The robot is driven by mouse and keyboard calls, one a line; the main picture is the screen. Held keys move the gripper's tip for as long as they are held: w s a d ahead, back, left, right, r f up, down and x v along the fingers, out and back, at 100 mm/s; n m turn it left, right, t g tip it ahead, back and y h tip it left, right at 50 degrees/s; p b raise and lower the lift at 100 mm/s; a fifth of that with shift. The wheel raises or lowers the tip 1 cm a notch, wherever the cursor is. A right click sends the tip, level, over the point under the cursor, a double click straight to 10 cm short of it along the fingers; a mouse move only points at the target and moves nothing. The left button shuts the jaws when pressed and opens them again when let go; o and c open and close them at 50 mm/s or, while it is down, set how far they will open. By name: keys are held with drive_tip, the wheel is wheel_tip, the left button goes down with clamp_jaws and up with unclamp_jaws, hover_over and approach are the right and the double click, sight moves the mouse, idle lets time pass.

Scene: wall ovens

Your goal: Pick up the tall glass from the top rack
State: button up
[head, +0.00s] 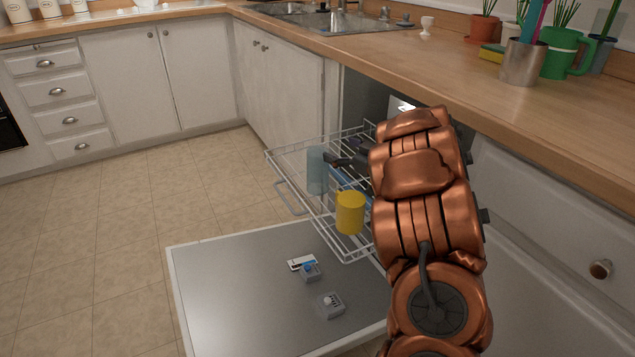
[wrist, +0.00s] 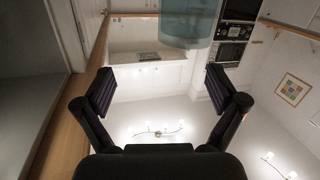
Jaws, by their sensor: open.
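The tall glass (head: 317,170) is pale blue and see-through, and stands upright on the pulled-out top rack (head: 290,164) of the dishwasher. In the wrist view, part of the glass (wrist: 187,24) shows at the top edge, beyond the fingertips and between their lines. My gripper (head: 338,160) is just right of the glass in the head view, its dark fingers partly hidden by my arm. In the wrist view my gripper (wrist: 160,90) has its two fingers wide apart with nothing between the pads. I cannot tell whether a finger touches the glass.
A yellow mug (head: 350,213) stands on the rack close to the glass. The open dishwasher door (head: 230,290) lies below. The wooden counter (head: 440,65) runs above the rack, holding a metal utensil cup (head: 522,64) and a green mug (head: 560,55). Floor on the left is clear.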

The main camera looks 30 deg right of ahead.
sight(319, 152)
drive_tip(key=w+a+f+y+b, duration=0.1)
drive_tip(key=w+a+f+b, duration=0.1)
drive_tip(key=w+b, duration=0.1)
drive_tip(key=w+a+y+b, duration=0.1)
drive_tip(key=w, duration=0.1)
drive_tip(key=shift+a+f+n+y, duration=0.3)
drive_tip(key=shift+a+f, duration=0.1)
drive_tip(key=shift+w+r, duration=0.15)
drive_tip(key=shift+w, duration=0.2)
drive_tip(key=shift+c, duration=0.4)
drive_tip(key=c, duration=1.3)
